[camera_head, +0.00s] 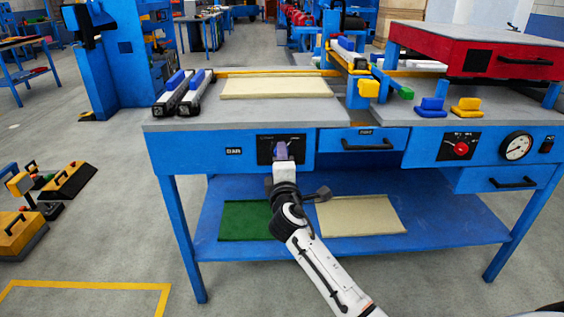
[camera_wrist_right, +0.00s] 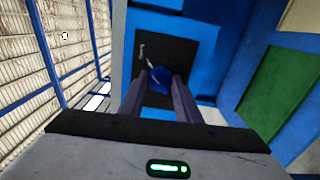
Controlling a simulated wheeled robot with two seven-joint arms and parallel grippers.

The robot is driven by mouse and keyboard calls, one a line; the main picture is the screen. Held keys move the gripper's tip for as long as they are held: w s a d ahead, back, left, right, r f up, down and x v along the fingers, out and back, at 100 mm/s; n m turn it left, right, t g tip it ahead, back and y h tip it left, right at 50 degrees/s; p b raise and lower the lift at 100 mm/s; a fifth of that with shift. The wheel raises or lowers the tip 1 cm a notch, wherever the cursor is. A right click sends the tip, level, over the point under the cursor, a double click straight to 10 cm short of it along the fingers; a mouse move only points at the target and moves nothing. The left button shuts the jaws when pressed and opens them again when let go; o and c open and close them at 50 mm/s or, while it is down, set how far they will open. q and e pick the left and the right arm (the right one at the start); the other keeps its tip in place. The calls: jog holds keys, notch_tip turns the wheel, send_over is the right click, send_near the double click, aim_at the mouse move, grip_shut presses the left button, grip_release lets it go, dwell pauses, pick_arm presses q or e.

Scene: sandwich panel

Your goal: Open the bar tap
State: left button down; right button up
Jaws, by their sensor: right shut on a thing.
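The bar tap is a blue handle (camera_wrist_right: 159,79) on a black plate (camera_wrist_right: 163,56), seen between my right fingers in the right wrist view. In the head view the black plate (camera_head: 265,153) is set in the blue front panel, right of the label reading BAR (camera_head: 234,151), and my gripper largely hides the handle. My right gripper (camera_head: 281,151) reaches the plate from the front, and its fingers are shut on the blue handle; the fingers also show in the wrist view (camera_wrist_right: 161,92). How far the tap is turned cannot be told. My left gripper is not in view.
Right of the tap are a drawer (camera_head: 366,140), a red knob (camera_head: 461,148) and a pressure gauge (camera_head: 516,146). A green panel (camera_head: 240,225) and a cream panel (camera_head: 360,214) lie on the lower shelf. A red press lid (camera_head: 480,52) stands at the table's right.

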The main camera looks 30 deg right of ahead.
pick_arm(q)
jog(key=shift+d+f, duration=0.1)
pick_arm(e)
jog(key=shift+m, duration=0.3)
jog(key=o, duration=1.1)
jog(key=shift+c, duration=0.2)
pick_arm(q)
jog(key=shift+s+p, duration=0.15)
jog(key=shift+p, duration=0.35)
pick_arm(e)
jog(key=v, duration=1)
jog(key=shift+s, duration=0.15)
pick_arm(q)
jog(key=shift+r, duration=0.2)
